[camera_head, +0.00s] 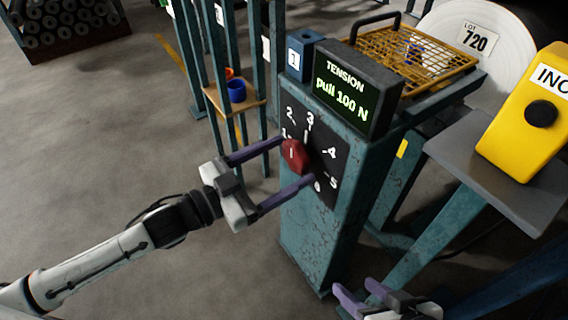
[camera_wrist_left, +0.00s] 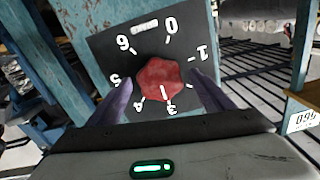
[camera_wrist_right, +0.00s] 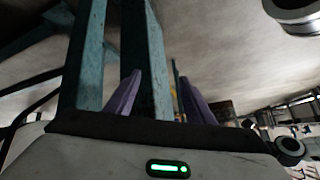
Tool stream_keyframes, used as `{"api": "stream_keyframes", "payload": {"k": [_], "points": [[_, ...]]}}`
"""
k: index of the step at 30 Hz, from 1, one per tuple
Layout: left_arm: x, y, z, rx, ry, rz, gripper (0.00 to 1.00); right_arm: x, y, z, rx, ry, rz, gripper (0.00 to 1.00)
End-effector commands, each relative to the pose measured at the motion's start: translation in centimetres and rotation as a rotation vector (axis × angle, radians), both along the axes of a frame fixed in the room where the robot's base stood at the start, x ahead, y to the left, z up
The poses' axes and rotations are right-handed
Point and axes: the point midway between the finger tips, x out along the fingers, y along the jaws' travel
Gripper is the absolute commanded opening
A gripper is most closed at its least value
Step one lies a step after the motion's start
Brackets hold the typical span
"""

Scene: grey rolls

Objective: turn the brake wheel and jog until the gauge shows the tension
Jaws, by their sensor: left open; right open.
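The red brake wheel (camera_head: 294,157) sits on a black dial plate (camera_head: 327,160) numbered around it, on the front of a teal post. In the left wrist view the wheel (camera_wrist_left: 165,82) has a white mark that appears to point toward 3. My left gripper (camera_head: 293,163) is open, its purple fingers on either side of the wheel; contact cannot be told. The tension display (camera_head: 352,92) above reads "TENSION pull 100 N". A yellow box (camera_head: 526,115) with a black button (camera_head: 541,113) stands at the right. My right gripper (camera_head: 356,287) is open and empty, low at the bottom edge.
A grey shelf (camera_head: 497,165) carries the yellow box. A blue cup (camera_head: 236,91) stands on a small wooden shelf behind.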

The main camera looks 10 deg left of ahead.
Motion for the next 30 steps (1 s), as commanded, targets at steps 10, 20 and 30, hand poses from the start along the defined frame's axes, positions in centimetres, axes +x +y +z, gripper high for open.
{"api": "stream_keyframes", "payload": {"k": [10, 20, 30], "points": [[0.09, -0.13, 0.01, -0.001, 0.001, 0.0, 0.66, 0.03, 0.04, 0.1, 0.003, -0.002, 0.0, 0.48], [0.07, -0.12, 0.04, 0.001, -0.001, 0.0, 0.33, 0.02, 0.04, 0.15, 0.002, -0.003, 0.0, 0.48], [0.1, -0.13, 0.31, 0.086, -0.088, -0.001, 0.33, -0.26, -0.48, 0.13, -0.03, 0.019, 0.002, 0.48]]}}
